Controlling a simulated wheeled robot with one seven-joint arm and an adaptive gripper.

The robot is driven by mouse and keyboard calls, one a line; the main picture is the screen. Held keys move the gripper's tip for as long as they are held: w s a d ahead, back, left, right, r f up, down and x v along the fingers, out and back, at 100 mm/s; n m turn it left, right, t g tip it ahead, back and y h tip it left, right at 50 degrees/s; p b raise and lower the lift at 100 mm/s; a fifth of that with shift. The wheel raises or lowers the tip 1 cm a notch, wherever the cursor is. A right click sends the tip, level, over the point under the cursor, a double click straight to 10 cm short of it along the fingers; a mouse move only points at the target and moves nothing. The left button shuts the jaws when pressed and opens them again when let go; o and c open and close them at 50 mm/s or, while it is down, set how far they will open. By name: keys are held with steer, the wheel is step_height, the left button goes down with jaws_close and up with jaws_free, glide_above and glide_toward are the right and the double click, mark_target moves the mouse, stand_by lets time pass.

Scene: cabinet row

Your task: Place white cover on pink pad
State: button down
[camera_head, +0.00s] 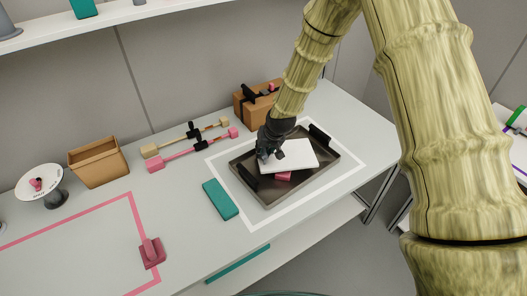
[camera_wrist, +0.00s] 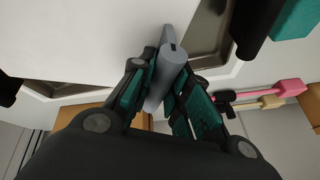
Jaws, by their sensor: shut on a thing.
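The white cover (camera_head: 288,156) is a flat white plate over the dark metal tray (camera_head: 243,184). In the wrist view the cover (camera_wrist: 70,35) fills the upper left. My gripper (camera_head: 265,152) is at the cover's left edge. In the wrist view its fingers (camera_wrist: 165,95) are shut on a grey handle (camera_wrist: 172,62) beside the cover; their join is not clear. A small pink block (camera_head: 283,176) shows under the cover's front edge, mostly hidden. I cannot tell whether the cover touches it. Another pink piece with a raised part (camera_head: 152,252) sits at the pink outline on the left.
A teal block (camera_head: 220,199) lies just left of the tray. Pink and tan bar-shaped pieces (camera_head: 190,152), a cardboard box (camera_head: 98,163) and a round white stand (camera_head: 39,183) are farther left. A brown box (camera_head: 245,112) stands behind the tray. The pink-outlined area is mostly clear.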

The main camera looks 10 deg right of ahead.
steer(key=shift+f, duration=0.75)
steer(key=c, duration=1.3)
jaws_free()
steer(key=shift+c, duration=0.2)
steer(key=shift+r, duration=0.15)
steer(key=b+v, duration=0.2)
steer(key=v, duration=0.9)
steer(key=shift+s+r, duration=0.2)
steer(key=shift+r, duration=0.15)
steer(key=shift+d, duration=0.2)
